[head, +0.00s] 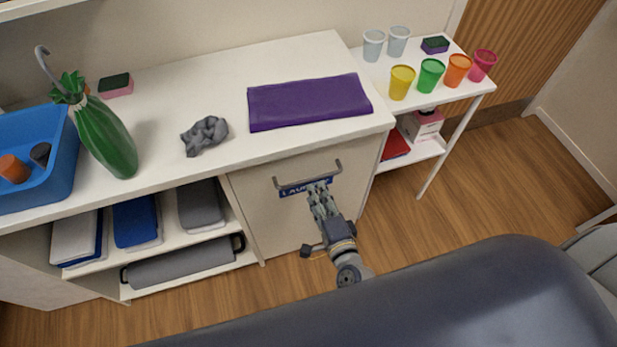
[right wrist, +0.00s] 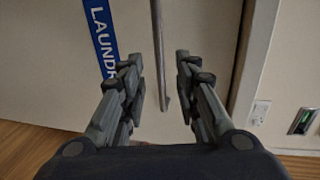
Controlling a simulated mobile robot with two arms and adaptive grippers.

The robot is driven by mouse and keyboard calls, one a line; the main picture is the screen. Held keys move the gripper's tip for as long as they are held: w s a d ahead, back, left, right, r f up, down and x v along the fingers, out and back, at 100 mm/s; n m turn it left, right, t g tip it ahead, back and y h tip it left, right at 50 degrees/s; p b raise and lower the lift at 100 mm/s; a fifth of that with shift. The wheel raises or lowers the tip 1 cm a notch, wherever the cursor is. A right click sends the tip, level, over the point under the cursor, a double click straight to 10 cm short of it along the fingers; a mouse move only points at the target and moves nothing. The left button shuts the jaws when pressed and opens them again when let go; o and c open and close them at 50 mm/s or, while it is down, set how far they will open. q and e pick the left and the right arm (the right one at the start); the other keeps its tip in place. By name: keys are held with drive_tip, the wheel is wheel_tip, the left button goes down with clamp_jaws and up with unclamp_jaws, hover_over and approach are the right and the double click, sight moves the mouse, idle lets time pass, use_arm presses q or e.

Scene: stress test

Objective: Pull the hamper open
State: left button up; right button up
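The hamper (head: 270,210) is a cream front panel below the white counter, flush with the cabinet and closed. It has a grey bar handle (head: 308,176) along its top and a blue laundry label (head: 296,188) under the handle. My right gripper (head: 318,187) is in front of the label, near the handle. In the right wrist view its two fingers (right wrist: 168,75) are apart, and the handle bar (right wrist: 158,50) runs between them without visible contact. The label (right wrist: 100,40) is left of the fingers there. My left gripper is not in view.
On the counter (head: 230,75) lie a folded purple cloth (head: 308,101), a grey crumpled cloth (head: 204,135), a green umbrella (head: 105,135) and a blue bin (head: 60,165). A white side shelf (head: 440,90) with several cups stands right. Wooden floor (head: 400,225) shows below the hamper.

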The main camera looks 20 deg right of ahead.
sight(310, 181)
drive_tip(key=x, duration=0.6)
drive_tip(key=shift+w+f, duration=0.15)
drive_tip(key=shift+w, duration=0.2)
clamp_jaws()
